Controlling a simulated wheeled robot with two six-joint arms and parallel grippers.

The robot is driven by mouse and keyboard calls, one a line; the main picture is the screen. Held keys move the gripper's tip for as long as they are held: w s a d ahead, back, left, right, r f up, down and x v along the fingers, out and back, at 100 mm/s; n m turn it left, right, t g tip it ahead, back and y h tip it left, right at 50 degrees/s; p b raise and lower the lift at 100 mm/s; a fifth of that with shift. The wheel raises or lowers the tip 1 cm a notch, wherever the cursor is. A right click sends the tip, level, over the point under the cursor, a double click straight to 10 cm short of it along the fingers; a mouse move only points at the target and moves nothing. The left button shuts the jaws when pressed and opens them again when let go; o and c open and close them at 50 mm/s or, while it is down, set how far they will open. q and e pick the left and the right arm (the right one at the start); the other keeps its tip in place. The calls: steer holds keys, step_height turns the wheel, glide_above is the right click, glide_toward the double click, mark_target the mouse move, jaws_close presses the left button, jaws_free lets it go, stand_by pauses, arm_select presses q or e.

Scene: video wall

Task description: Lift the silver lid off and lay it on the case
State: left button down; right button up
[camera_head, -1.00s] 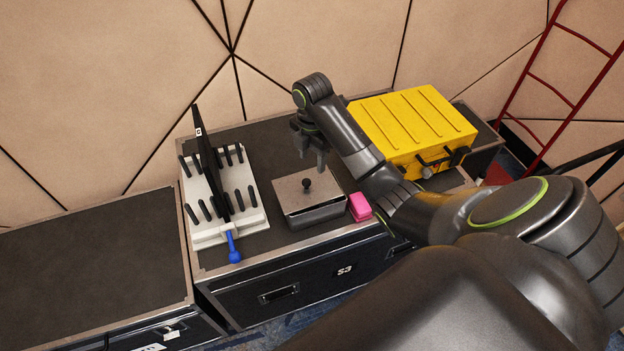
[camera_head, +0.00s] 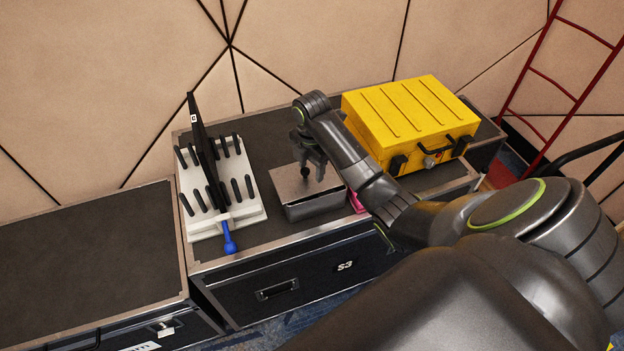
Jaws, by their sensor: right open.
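The silver lid (camera_head: 290,188) with a black knob (camera_head: 305,173) lies on a grey metal box (camera_head: 318,206). The box stands on the dark top of a flight case (camera_head: 270,145) marked S3. My right gripper (camera_head: 312,166) is open, fingers pointing down, at the back right of the knob. From this angle I cannot tell whether the knob is between its fingers. My left gripper is out of view.
A white rack (camera_head: 250,214) with black pegs holds a dark upright panel; a blue-handled tool (camera_head: 229,240) is at its front. A pink block (camera_head: 356,204) is partly hidden by my right arm. A yellow case (camera_head: 410,115) stands behind. A lower case (camera_head: 80,260) at left is bare.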

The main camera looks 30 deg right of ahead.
mark_target(311, 181)
steer(key=shift+s+a+f+g, duration=0.15)
steer(key=shift+s+f, duration=0.1)
steer(key=shift+f, duration=0.25)
steer(key=shift+s+f+g, duration=0.15)
steer(key=shift+s+f, duration=0.1)
steer(key=shift+f, duration=0.25)
steer(key=shift+w+a+f, duration=0.15)
steer(key=shift+w+f, duration=0.1)
steer(key=shift+w, duration=0.1)
jaws_close()
steer(key=r, duration=0.5)
steer(key=shift+d+r, duration=0.25)
steer(key=r+p, duration=0.5)
steer(key=shift+w+d, duration=0.1)
steer(key=shift+w, duration=0.15)
steer(key=c, duration=1)
jaws_free()
